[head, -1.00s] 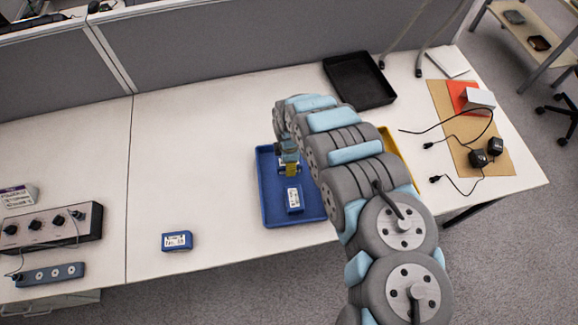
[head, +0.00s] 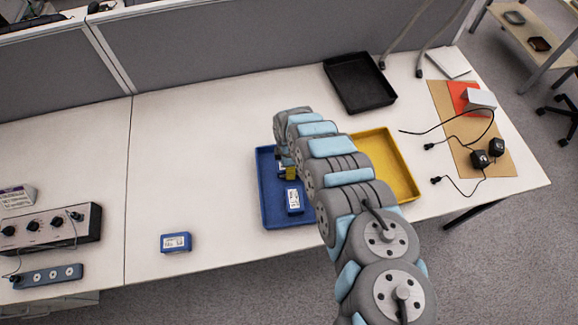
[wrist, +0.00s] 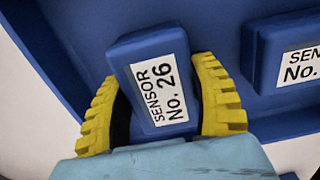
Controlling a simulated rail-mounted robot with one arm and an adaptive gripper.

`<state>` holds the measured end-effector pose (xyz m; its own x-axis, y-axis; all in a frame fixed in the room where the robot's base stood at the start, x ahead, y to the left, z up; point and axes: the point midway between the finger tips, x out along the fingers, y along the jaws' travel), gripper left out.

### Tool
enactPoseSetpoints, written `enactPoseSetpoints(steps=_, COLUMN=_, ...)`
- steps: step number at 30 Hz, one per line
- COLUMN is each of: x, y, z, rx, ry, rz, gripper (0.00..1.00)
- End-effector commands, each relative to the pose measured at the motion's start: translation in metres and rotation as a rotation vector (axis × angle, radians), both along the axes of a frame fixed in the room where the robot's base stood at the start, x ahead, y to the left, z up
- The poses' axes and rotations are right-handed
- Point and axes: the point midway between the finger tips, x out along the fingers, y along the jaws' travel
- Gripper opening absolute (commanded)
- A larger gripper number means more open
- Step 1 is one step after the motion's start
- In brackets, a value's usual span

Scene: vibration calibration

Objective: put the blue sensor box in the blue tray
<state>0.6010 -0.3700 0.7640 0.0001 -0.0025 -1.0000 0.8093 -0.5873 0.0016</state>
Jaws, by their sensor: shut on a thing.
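My gripper (wrist: 160,108) is shut on a blue sensor box (wrist: 150,48) with a white label reading "SENSOR No. 26", a yellow finger on each side. The wrist view shows this box over the floor of the blue tray (wrist: 215,22); I cannot tell whether it touches the floor. In the head view my gripper (head: 287,173) is in the far part of the blue tray (head: 268,215), and the held box is mostly hidden. A second blue sensor box (head: 294,201) lies in the tray near its front; a box also shows at right in the wrist view (wrist: 262,62).
Another blue labelled box (head: 175,242) lies on the table left of the tray. A yellow tray (head: 395,165) is right of my arm and a black tray (head: 358,82) is behind. Control boxes (head: 50,230) stand at far left. The table's middle left is clear.

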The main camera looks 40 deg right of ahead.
Motion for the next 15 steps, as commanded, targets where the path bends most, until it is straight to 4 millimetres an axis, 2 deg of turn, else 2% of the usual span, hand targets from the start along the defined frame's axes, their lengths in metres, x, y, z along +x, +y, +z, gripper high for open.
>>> enactPoseSetpoints(steps=9, x=-0.0001, y=-0.0001, z=-0.0036, rx=0.000, ry=0.000, rz=0.000, gripper=0.20)
enactPoseSetpoints(steps=10, x=-0.0002, y=-0.0003, z=-0.0035, rx=0.000, ry=0.000, rz=0.000, gripper=0.64)
enactPoseSetpoints(steps=12, x=-0.0001, y=-0.0003, z=-0.0027, rx=0.000, ry=0.000, rz=0.000, gripper=0.84)
enactPoseSetpoints(steps=13, x=-0.0002, y=-0.0002, z=-0.0028, rx=0.000, ry=0.000, rz=0.000, gripper=0.87)
enactPoseSetpoints(steps=15, x=-0.0002, y=-0.0001, z=-0.0028, rx=0.000, ry=0.000, rz=0.000, gripper=0.87)
